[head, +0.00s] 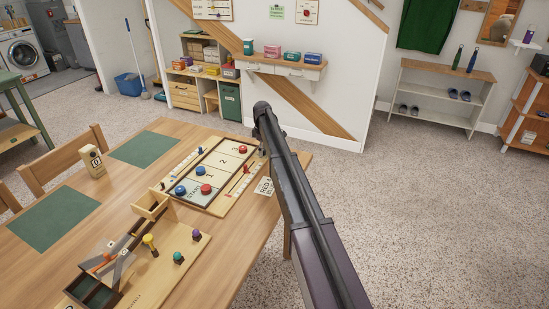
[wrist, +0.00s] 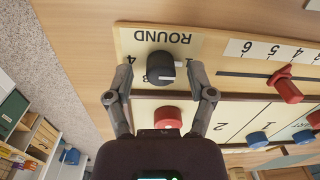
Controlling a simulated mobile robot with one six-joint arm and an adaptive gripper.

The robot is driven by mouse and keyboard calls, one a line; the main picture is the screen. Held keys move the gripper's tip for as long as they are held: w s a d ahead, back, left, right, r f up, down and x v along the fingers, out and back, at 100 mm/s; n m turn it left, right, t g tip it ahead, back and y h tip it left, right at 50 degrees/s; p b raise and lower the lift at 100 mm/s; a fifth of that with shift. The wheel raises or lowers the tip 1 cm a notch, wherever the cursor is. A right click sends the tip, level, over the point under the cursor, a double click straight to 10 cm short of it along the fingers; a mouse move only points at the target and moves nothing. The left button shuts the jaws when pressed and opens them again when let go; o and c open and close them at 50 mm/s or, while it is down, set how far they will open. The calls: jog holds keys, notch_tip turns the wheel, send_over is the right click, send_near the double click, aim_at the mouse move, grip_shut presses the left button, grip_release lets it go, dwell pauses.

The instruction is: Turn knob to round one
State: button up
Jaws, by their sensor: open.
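The round black knob (wrist: 160,66) sits on a cream plate (wrist: 186,42) marked ROUND, with numbers around it, at the end of the game board. The lettering looks upside down in the wrist view. A white mark on the knob points to the right in that view; the number it meets is hard to read. My gripper (wrist: 161,75) is open, with one finger on each side of the knob; contact is not clear. In the head view the game board (head: 223,194) lies on the table, and my arm hides the knob.
Red and blue discs (wrist: 168,117) and a red slider (wrist: 288,85) lie close to my fingers. On the wooden table (head: 255,240) are a wooden peg toy (head: 165,262), a small wooden block (head: 93,162) and green mats (head: 146,149). Floor at the right is clear.

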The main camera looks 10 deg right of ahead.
jog(key=m, duration=1.6)
jog(key=shift+t, duration=0.3)
jog(key=m, duration=1.2)
jog(key=shift+s, duration=0.1)
jog(key=m, duration=0.4)
notch_tip(320, 180, up, 14)
jog(key=p, duration=1.4)
jog(key=s+n, duration=1.1)
jog(key=s, duration=1.3)
jog(key=shift+s+f, duration=0.15)
jog(key=shift+s, duration=0.1)
